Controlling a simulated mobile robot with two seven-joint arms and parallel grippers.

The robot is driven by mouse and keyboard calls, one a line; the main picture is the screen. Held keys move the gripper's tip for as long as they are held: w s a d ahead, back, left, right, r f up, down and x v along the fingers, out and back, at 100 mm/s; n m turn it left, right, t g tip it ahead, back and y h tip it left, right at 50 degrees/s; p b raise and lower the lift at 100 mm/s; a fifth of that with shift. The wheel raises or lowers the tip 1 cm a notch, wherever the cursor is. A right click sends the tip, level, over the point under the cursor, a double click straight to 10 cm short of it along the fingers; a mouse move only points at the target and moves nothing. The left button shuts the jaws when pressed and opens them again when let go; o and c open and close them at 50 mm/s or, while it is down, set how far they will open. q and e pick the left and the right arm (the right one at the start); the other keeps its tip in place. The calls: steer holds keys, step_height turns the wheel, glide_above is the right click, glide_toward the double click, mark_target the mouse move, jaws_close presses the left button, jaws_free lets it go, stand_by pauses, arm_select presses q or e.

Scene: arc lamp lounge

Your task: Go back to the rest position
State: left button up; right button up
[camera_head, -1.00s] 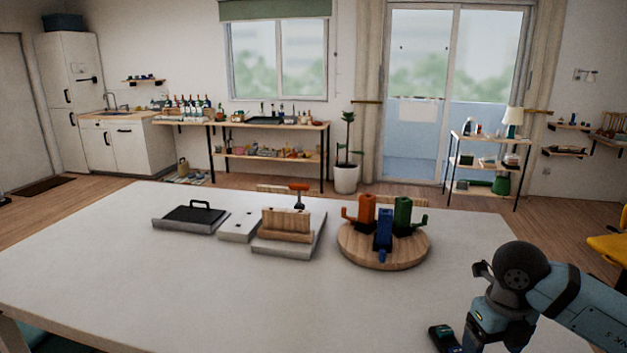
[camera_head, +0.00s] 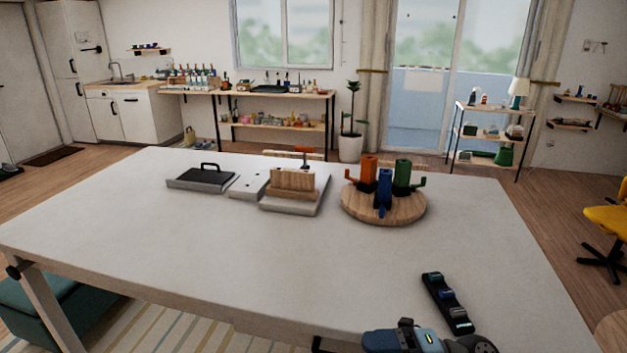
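Only part of my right arm (camera_head: 430,342) shows, at the bottom edge right of centre, near the table's front edge. I cannot see its gripper's fingers. My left arm and gripper are out of view. The white table (camera_head: 230,240) fills the middle of the view. Nothing on it touches the visible part of my arm, as far as I can tell.
A black strip (camera_head: 447,303) with coloured pieces lies close beyond my arm. A round wooden board (camera_head: 400,212) holds orange, blue and green pieces. A wooden block (camera_head: 293,181) and a dark-topped tray (camera_head: 190,184) stand left of it. The table's left front is clear.

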steer(key=w+d+f+m+t+h, duration=0.1)
steer(key=d+f+m+t+h, duration=0.3)
steer(key=m+t, duration=0.65)
steer(key=w+d+f+m+t+h, duration=0.15)
steer(key=f+m+t+h, duration=0.45)
steer(key=m, duration=0.7)
steer(key=s+d+f+m+g+h+p, duration=0.1)
steer(key=s+d+f+m+g+h, duration=0.2)
steer(key=s+f, duration=0.4)
steer(key=s+d+f+m+g+h, duration=0.25)
steer(key=s+f+m, duration=0.3)
steer(key=f, duration=0.45)
arm_select(q)
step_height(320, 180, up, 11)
steer(key=p, duration=1.2)
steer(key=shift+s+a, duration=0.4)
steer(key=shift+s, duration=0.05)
arm_select(e)
step_height(320, 180, up, 11)
steer(key=shift+s+n, duration=0.15)
steer(key=shift+n, duration=0.15)
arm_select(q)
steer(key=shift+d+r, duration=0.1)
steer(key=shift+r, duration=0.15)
arm_select(e)
steer(key=shift+a+r, duration=0.1)
steer(key=shift+r, duration=0.05)
